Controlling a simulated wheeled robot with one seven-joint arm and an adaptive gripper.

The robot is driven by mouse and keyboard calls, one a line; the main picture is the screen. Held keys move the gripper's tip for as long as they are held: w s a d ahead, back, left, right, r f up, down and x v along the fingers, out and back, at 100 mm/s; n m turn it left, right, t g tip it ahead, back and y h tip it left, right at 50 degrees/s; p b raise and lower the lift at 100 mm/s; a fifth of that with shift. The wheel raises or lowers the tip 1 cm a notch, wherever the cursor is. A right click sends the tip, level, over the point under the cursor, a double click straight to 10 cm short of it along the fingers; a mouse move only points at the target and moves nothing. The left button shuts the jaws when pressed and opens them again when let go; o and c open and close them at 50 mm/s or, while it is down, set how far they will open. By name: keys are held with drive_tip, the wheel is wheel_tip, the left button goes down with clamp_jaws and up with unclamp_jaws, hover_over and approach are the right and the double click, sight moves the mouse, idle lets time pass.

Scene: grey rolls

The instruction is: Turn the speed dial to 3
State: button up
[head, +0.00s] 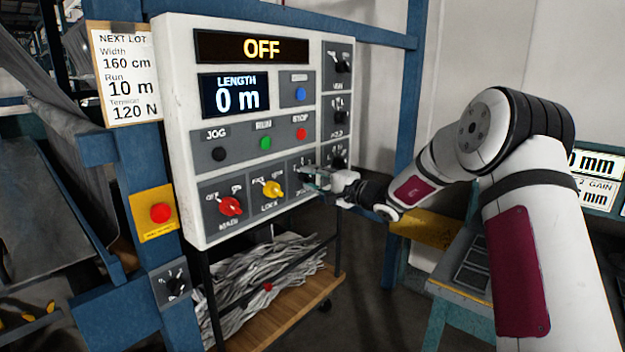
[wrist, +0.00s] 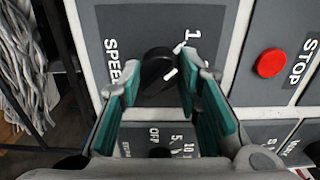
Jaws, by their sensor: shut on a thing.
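The speed dial (wrist: 158,68) is a round black knob with a white pointer mark, on a grey panel labelled SPEED in the wrist view. Its mark points towards the right of that view, below the printed 1; the other numbers there are hidden by the right finger. My gripper (wrist: 160,82) is shut on the dial, with one teal-padded finger on each side of it. In the head view my gripper (head: 312,181) is at the lower right part of the control box (head: 183,130) and covers most of the dial.
The red MAIN knob (head: 231,206) and yellow LOCK knob (head: 272,190) are left of my gripper. The STOP button (head: 301,133) is above it. Several black knobs (head: 339,103) line the box's right edge. The main display (head: 262,47) reads OFF.

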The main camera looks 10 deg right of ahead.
drive_tip(key=m, duration=0.4)
drive_tip(key=shift+m, duration=0.4)
drive_tip(key=m, duration=0.4)
drive_tip(key=shift+m, duration=0.3)
drive_tip(key=m, duration=0.4)
drive_tip(key=shift+m+p, duration=0.3)
drive_tip(key=shift+p, duration=0.1)
drive_tip(key=shift+m+p, duration=0.45)
drive_tip(key=shift+m, duration=1.45)
drive_tip(key=shift+f, duration=0.1)
drive_tip(key=o, duration=1.2)
drive_tip(key=shift+c, duration=0.2)
